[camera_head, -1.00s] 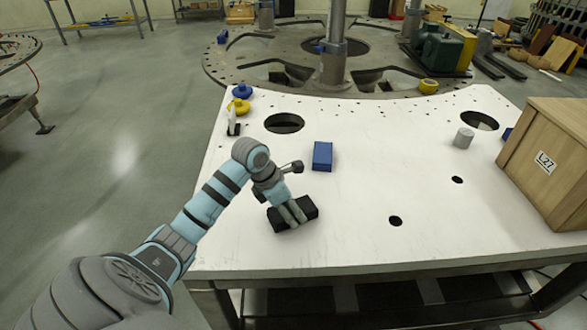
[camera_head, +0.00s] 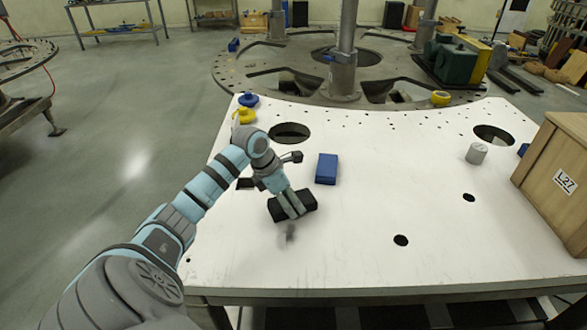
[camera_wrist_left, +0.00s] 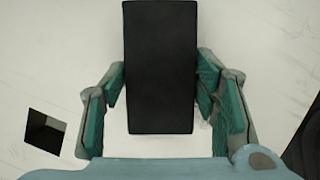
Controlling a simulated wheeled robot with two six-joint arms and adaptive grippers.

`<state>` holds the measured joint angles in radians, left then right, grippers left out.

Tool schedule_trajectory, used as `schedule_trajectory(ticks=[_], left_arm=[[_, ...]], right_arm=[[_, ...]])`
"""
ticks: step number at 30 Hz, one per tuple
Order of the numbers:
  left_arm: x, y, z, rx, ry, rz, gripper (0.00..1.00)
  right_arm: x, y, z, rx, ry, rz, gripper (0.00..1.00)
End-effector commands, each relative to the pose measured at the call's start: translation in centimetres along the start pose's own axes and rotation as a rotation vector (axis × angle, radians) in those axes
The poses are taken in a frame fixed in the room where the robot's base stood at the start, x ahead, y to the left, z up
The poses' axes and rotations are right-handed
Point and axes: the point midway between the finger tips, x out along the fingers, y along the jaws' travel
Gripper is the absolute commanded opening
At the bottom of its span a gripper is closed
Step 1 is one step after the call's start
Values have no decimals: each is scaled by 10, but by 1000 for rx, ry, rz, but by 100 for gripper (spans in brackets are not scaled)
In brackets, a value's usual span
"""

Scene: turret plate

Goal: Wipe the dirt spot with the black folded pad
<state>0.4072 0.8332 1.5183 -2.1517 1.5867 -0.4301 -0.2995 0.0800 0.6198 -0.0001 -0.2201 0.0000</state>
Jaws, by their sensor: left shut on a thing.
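The black folded pad (camera_head: 309,199) is held by my left gripper (camera_head: 292,204) over the near left part of the white plate (camera_head: 350,262). In the left wrist view the pad (camera_wrist_left: 160,65) sits between the two teal-padded fingers (camera_wrist_left: 160,98), which close on its sides. A small dark grey smudge, the dirt spot (camera_head: 290,233), shows on the plate just in front of the pad, uncovered. I cannot tell whether the pad touches the plate. My right gripper is not in view.
A blue block (camera_head: 327,168) lies just right of and beyond the pad. A wooden crate (camera_head: 555,178) stands at the right, a grey cylinder (camera_head: 476,153) near it. Yellow (camera_head: 245,115) and blue (camera_head: 248,99) knobs sit at the far left. The plate's front middle is clear, with holes.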

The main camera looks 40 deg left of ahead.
Motion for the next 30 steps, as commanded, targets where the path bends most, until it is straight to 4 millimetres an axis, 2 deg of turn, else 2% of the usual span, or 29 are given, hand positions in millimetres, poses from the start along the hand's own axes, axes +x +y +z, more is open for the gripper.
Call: schedule_trajectory(ticks=[3,18,30], left_arm=[[-16,1,3,-3,1,2,32],[-57,4,13,-14,1,7,32],[-58,4,13,-16,1,6,32]], right_arm=[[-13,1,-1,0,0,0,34],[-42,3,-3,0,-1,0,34],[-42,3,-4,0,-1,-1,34]])
